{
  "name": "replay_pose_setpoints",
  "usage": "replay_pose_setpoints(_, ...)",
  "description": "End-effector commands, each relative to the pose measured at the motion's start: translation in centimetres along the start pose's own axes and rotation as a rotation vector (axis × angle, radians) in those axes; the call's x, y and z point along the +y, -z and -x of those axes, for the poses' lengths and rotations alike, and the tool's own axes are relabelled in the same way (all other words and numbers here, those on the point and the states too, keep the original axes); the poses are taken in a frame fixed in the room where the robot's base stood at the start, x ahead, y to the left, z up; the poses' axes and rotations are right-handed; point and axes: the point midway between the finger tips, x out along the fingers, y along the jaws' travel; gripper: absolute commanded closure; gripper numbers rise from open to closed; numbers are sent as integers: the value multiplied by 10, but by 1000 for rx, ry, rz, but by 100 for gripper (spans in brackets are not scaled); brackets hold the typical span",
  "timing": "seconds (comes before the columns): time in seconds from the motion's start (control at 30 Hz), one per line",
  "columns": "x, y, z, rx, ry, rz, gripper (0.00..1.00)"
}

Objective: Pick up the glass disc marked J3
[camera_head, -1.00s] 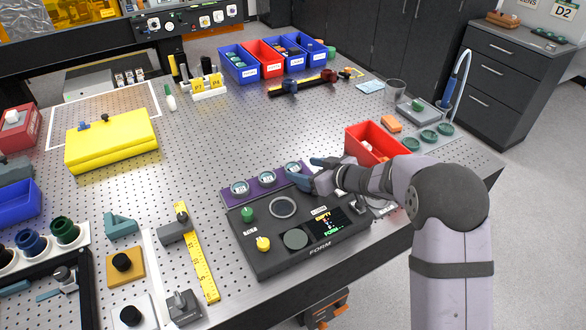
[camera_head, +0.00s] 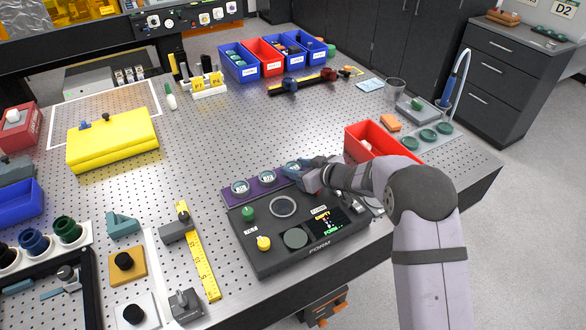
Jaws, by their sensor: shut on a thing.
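Three small round glass discs with pale labels sit in a row on a purple rack behind the dark FORM instrument (camera_head: 275,262). The left disc (camera_head: 240,187) and the middle disc (camera_head: 267,177) stand free on the rack (camera_head: 254,194). The right-hand disc (camera_head: 291,166) is at the rack's right end, partly hidden by my gripper. The labels are too small to read surely. My gripper (camera_head: 298,169) reaches in from the right and is shut on the right-hand disc, at about rack height. Whether the disc is clear of its seat cannot be told.
The instrument has a green knob (camera_head: 248,212), a yellow knob (camera_head: 263,243), a ring-shaped port (camera_head: 283,207) and a lit screen (camera_head: 327,223). A red bin (camera_head: 372,140) stands close behind my arm. The perforated table is clear behind the rack.

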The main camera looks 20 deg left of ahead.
Motion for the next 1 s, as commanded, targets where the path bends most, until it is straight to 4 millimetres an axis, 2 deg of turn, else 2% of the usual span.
replay_pose_setpoints(0.2,0,2,1,1,0,1,84)
replay_pose_setpoints(0.37,0,14,7,4,0,2,84)
replay_pose_setpoints(0.7,0,63,34,4,-1,3,84)
replay_pose_setpoints(0.83,0,78,42,3,0,2,84)
replay_pose_setpoints(1.0,0,87,47,1,0,1,84)
